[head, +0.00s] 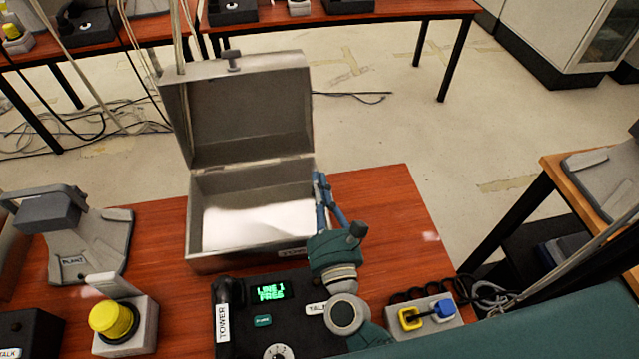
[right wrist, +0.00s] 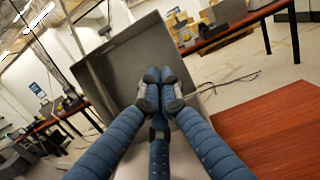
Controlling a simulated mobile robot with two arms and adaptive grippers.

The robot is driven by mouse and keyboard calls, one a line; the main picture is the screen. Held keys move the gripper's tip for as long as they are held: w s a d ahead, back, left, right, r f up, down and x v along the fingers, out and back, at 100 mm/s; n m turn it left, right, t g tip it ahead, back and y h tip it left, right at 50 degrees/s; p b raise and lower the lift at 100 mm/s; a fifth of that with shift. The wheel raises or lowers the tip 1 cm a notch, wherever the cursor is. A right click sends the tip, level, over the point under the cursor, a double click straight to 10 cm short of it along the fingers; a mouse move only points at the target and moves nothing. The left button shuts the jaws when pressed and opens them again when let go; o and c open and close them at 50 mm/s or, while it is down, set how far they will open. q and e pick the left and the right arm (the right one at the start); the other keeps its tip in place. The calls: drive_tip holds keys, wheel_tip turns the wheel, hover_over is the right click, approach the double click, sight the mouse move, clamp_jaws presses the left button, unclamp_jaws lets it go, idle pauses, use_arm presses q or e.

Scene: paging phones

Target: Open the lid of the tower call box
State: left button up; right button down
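The grey metal call box (head: 194,225) stands on the red-brown table behind the black phone labelled TOWER. Its lid (head: 250,110) is raised, standing up and leaning back, with a small knob on its top edge. The pale inside of the box shows. A label on its front is partly hidden by my right arm. My left gripper is out of view.
The TOWER phone (head: 250,318) is in front of the box. A yellow button unit (head: 115,320) and a PLANT phone (head: 85,255) stand left. The table right of the box is clear.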

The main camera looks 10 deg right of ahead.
drive_tip(key=shift+s+f+b, duration=0.25)
drive_tip(key=shift+b, duration=0.5)
drive_tip(key=shift+s, duration=0.1)
drive_tip(key=s+f, duration=0.1)
drive_tip(key=s, duration=1)
drive_tip(key=shift+s+f, duration=0.35)
drive_tip(key=shift+f, duration=0.05)
